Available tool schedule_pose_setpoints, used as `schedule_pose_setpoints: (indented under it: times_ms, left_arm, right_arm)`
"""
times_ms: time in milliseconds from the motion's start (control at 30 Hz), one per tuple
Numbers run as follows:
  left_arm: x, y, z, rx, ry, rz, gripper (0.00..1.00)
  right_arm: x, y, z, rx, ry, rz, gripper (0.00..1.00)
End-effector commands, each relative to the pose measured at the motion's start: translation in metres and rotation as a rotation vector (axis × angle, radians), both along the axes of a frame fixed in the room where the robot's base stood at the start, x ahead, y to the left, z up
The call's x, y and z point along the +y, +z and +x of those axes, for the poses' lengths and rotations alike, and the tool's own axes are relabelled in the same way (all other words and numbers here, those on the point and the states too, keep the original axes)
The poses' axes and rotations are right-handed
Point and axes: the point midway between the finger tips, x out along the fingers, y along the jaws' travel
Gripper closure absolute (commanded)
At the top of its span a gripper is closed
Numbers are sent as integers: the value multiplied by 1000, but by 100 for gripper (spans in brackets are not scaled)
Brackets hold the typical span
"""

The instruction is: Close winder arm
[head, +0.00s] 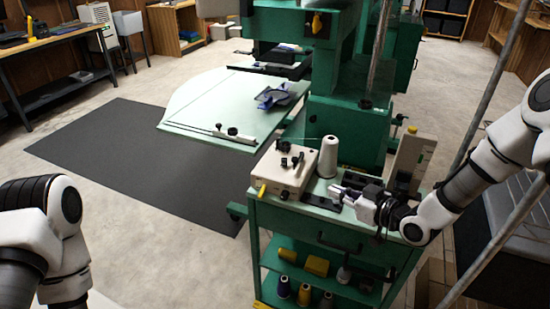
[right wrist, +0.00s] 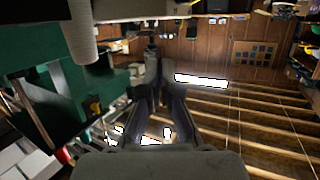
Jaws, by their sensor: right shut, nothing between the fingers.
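The winder (head: 283,172) is a cream box with dark knobs and posts on top and a yellow knob at its front left corner. It stands at the left of a green cart. Its arm is too small to tell apart from the dark posts. My right gripper (head: 335,190) is shut and empty, just right of the winder and in front of a white thread cone (head: 328,157), apart from the box. In the right wrist view its fingers (right wrist: 153,58) lie together, and the cone (right wrist: 82,30) is at the upper left.
The green cart (head: 300,222) holds thread cones on lower shelves. Dark parts lie on its top below my right gripper, and an upright cream panel (head: 412,155) stands behind it. A green machine (head: 345,130) with a pale table (head: 205,105) is behind.

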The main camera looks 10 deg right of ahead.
Motion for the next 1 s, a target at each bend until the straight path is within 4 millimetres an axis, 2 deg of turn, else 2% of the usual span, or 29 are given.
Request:
schedule_pose_setpoints:
  times_ms: [33, 133, 433, 567, 667, 1000]
  left_arm:
    - [0, 0, 0, 1, -1, 0, 50]
    - [0, 0, 0, 1, -2, 0, 50]
    - [0, 0, 0, 1, -1, 0, 50]
    - [0, 0, 0, 1, -1, 0, 50]
    - [0, 1, 0, 1, -1, 0, 50]
    - [0, 9, 0, 1, -1, 0, 50]
  right_arm:
    - [-6, 15, 4, -29, -15, 13, 100]
    - [-8, 30, 8, -56, -21, 20, 100]
    - [-7, 30, 8, -56, -20, 18, 100]
    - [-3, 28, 15, -54, -19, 13, 100]
    - [5, 24, 27, -53, -16, 11, 100]
    - [40, 10, 90, -54, -16, 12, 100]
